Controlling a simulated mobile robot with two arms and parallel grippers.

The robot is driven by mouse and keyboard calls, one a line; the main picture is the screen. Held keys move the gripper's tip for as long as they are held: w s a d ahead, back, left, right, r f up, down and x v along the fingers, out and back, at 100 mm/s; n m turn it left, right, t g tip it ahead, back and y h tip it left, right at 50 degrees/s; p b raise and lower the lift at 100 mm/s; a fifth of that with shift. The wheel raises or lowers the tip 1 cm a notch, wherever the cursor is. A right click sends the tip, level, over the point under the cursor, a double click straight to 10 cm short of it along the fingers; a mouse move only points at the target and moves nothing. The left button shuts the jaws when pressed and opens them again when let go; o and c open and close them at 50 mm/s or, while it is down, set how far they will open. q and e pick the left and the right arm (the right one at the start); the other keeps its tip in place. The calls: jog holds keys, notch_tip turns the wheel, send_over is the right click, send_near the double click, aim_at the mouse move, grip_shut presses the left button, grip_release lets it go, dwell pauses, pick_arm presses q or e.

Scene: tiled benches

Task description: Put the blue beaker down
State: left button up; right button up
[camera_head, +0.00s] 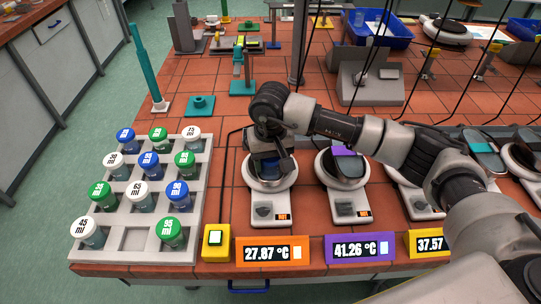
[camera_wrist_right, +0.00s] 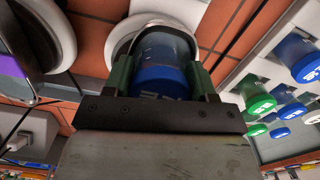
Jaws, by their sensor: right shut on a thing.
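The blue beaker (camera_head: 267,170) is mostly hidden under my right gripper (camera_head: 268,158) in the head view. In the right wrist view it (camera_wrist_right: 160,50) shows clear glass and a blue cap, and the right gripper (camera_wrist_right: 163,78) is shut on it with a finger on each side. The beaker is over the round plate of the leftmost heater (camera_head: 271,208), the one with an orange tag. I cannot tell whether its base touches the plate. My left gripper is not in view.
A white rack (camera_head: 135,238) with several capped beakers stands at the left; this front compartment is empty. A yellow button box (camera_head: 216,243) and an orange temperature display (camera_head: 272,252) are at the front edge. A second heater (camera_head: 345,190) stands close to the right.

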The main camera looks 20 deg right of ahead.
jog(key=shift+f+b, duration=0.2)
jog(key=shift+b, duration=0.1)
jog(key=o, duration=0.8)
jog(key=shift+r, duration=0.1)
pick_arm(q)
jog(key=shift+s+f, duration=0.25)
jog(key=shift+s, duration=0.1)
pick_arm(e)
jog(key=shift+o, duration=0.2)
jog(key=shift+r+p, duration=0.15)
jog(key=shift+p, duration=0.15)
notch_tip(320, 180, up, 11)
jog(key=b, duration=0.3)
jog(key=shift+b, duration=0.35)
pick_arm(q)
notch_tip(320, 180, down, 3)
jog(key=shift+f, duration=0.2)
pick_arm(e)
jog(key=shift+r, duration=0.5)
jog(key=shift+f, duration=0.1)
